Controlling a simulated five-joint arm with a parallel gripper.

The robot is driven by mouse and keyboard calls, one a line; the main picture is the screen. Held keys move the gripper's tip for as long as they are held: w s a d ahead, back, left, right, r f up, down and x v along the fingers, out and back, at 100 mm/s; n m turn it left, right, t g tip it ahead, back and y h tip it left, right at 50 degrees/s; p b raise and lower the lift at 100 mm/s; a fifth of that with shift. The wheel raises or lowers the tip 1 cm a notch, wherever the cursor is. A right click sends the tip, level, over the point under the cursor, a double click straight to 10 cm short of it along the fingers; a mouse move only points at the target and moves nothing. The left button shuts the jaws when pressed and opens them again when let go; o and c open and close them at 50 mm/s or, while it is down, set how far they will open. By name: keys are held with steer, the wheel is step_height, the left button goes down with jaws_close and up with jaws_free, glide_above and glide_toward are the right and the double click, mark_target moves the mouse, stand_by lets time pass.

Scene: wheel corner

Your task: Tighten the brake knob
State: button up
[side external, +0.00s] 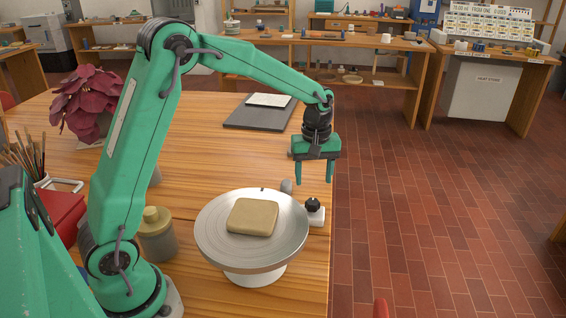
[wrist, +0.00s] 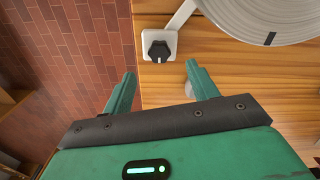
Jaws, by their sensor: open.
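The brake knob (side external: 313,204) is a small black knob on a light square block beside the right edge of the wheel. In the wrist view the black knob (wrist: 159,51) sits on its pale plate, joined by a light bar to the wheel. The grey wheel head (side external: 222,250) carries a tan slab of clay (side external: 253,217). My gripper (side external: 314,183) is open and empty, fingers pointing down, above the table's right edge. In the wrist view my gripper (wrist: 160,72) has its fingers apart, with the knob ahead of and between them; they do not touch it.
A lidded jar (side external: 157,236) stands left of the wheel. A dark board with paper (side external: 262,111) lies behind, and a dark red plant (side external: 90,100) stands at the far left. The wooden table (side external: 200,170) ends just right of the knob, above a brick floor.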

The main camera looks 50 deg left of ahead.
mark_target(313, 202)
steer(key=shift+w+f, duration=0.25)
steer(key=shift+f, duration=0.1)
steer(key=shift+f, duration=3.9)
steer(key=c, duration=1)
